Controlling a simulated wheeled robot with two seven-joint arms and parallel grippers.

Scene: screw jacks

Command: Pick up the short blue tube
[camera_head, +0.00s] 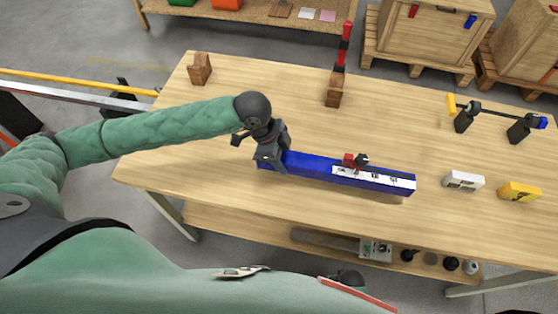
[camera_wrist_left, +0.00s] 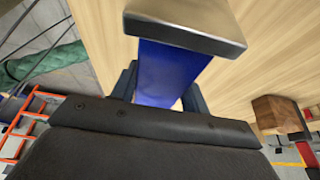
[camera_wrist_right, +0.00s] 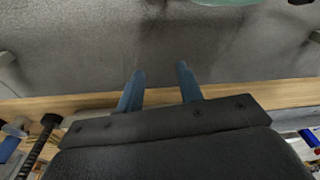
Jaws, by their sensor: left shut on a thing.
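A long square blue tube (camera_head: 310,166) with a white marked panel toward its right end is in the head view. My left gripper (camera_head: 271,160) is shut on its left end. In the left wrist view the blue tube (camera_wrist_left: 165,72) lies between the two fingers, with a grey metal end piece (camera_wrist_left: 185,25) close to the camera. A shadow lies on the table below its right end, which looks raised. A small red and black part (camera_head: 354,160) shows at its upper edge; I cannot tell if it is attached. My right gripper (camera_wrist_right: 160,75) is open and empty in the right wrist view.
On the wooden table (camera_head: 230,195) stand a wooden block (camera_head: 200,68), a red and black post (camera_head: 344,45) in a wooden block (camera_head: 334,90), and black stands (camera_head: 518,131) carrying a bar. A white box (camera_head: 463,181) and a yellow box (camera_head: 519,192) sit at the right.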

